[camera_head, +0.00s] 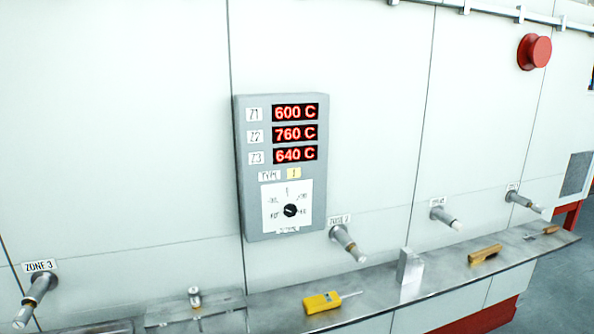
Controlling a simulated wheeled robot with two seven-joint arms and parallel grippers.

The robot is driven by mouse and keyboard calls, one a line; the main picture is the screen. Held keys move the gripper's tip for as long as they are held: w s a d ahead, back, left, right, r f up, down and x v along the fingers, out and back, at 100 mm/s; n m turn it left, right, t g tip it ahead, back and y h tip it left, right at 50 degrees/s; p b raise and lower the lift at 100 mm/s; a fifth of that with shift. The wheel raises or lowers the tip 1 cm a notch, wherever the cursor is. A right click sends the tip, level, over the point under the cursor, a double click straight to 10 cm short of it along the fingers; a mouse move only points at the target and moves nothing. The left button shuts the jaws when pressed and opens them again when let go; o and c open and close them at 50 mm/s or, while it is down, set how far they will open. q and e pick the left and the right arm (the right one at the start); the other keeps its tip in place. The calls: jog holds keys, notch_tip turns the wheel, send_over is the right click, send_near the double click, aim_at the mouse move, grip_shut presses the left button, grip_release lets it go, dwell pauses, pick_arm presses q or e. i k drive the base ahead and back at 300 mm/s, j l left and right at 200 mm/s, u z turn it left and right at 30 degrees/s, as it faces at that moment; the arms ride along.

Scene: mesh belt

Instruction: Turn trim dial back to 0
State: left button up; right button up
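The trim dial (291,210) is a small round black knob on a white square plate (270,219), low on a grey control box (244,165) fixed to the white wall. Printed marks surround the knob, but they are too small to read surely, and I cannot tell which mark it points to. Above the dial, three red displays read 600 C (295,112), 760 C (294,133) and 640 C (294,154), labelled Z1, Z2 and Z3. A small yellow tag (294,173) sits between them and the dial. Neither of my grippers shows in the head view.
A metal shelf (440,284) runs below the box, holding a yellow handheld device (322,302), a metal block (410,267) and a wooden-looking piece (485,254). Several metal stubs stick out of the wall, one (346,243) just right of the box. A red button (534,51) is upper right.

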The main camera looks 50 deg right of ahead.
aim_at(291, 210)
jog(key=z, duration=1.5)
jog(key=k+j+z, duration=0.1)
jog(key=z, duration=0.15)
jog(key=k, duration=0.1)
